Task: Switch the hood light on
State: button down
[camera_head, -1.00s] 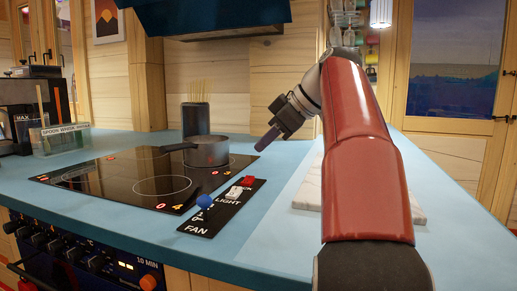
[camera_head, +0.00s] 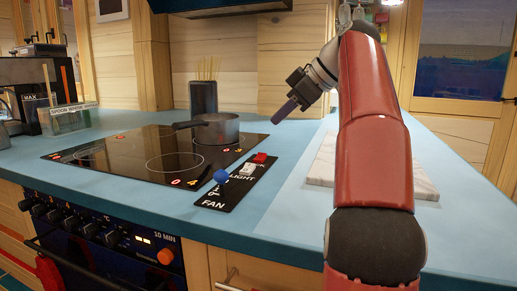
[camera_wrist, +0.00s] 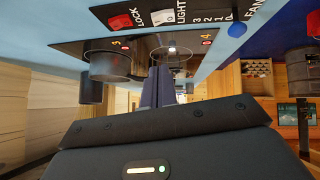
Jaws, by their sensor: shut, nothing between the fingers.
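The black control panel (camera_head: 214,203) lies on the blue counter, right of the cooktop. It carries a white switch (camera_head: 247,169) by the word LIGHT, a red switch (camera_head: 261,157) and a blue fan knob (camera_head: 221,176). My gripper (camera_head: 278,117) is shut and empty, above and behind the red switch, apart from the panel. In the wrist view the shut fingers (camera_wrist: 162,88) show below the white switch (camera_wrist: 162,17), the red LOCK switch (camera_wrist: 120,22) and the blue knob (camera_wrist: 237,29). The hood (camera_head: 215,12) is cut off at the top; its lamp is not visible.
A grey pot (camera_head: 216,129) stands on the black cooktop (camera_head: 130,167), near my gripper. A dark utensil holder (camera_head: 203,97) stands behind it. A pale marble board (camera_head: 425,184) lies right, partly behind my arm. The oven front (camera_head: 110,240) is below the counter.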

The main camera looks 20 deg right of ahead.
jog(key=b, duration=0.3)
send_over(248, 168)
jog(key=d, duration=0.1)
jog(key=f, duration=0.7)
jog(key=shift+s+d+f, duration=0.2)
jog(key=shift+f, duration=0.15)
jog(key=shift+d+f+b, duration=0.25)
jog(key=shift+f+b, duration=0.4)
jog(key=shift+f, duration=0.5)
jog(key=shift+w+f, duration=0.15)
jog(key=shift+f, duration=0.3)
jog(key=shift+d, duration=0.1)
